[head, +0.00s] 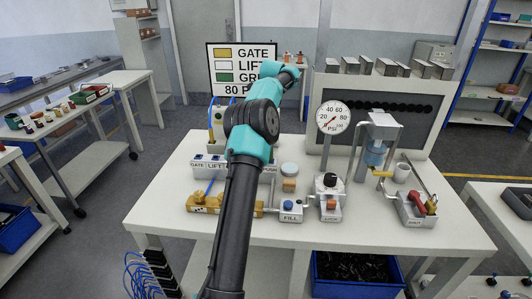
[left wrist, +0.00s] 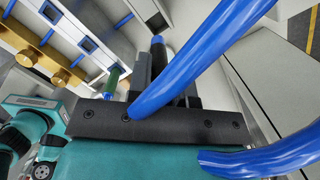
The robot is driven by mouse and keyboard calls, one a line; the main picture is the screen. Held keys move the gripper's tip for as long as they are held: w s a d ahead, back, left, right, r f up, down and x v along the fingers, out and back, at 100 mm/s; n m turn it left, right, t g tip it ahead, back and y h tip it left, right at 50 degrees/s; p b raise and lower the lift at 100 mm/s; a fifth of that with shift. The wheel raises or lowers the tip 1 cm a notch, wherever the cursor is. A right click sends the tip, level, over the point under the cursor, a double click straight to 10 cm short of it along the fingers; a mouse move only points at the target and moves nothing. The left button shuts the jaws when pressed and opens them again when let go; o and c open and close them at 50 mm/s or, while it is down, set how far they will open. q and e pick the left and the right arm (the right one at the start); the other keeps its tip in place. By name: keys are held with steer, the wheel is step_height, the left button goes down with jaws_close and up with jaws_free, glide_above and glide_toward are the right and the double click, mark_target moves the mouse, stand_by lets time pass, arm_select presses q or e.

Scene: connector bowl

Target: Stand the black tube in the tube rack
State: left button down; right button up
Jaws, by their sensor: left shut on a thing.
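My left arm rises across the middle of the head view and hides its own gripper there. In the left wrist view the left gripper (left wrist: 160,72) is shut on a dark, narrow piece with a blue end (left wrist: 157,41), which looks like the black tube. Most of it is hidden by the gripper and a thick blue hose. A green cylinder (left wrist: 112,80) shows just left of the fingers; I cannot tell whether they touch. I cannot pick out the tube rack for certain in either view. The right gripper is not in view.
A white bench (head: 350,232) holds a labelled panel (head: 206,163), a brass manifold (head: 207,203), a FILL box (head: 290,211), a pressure gauge (head: 333,117) and a grey tray (head: 408,213). A blue bin (head: 352,288) stands below.

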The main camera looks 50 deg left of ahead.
arm_select(q)
steer(key=shift+f, duration=3.15)
steer(key=shift+f, duration=1.85)
steer(key=shift+f, duration=0.15)
steer(key=c, duration=1)
jaws_free()
steer(key=shift+c, duration=0.2)
step_height(320, 180, up, 12)
steer(key=d, duration=0.1)
steer(key=shift+d, duration=0.4)
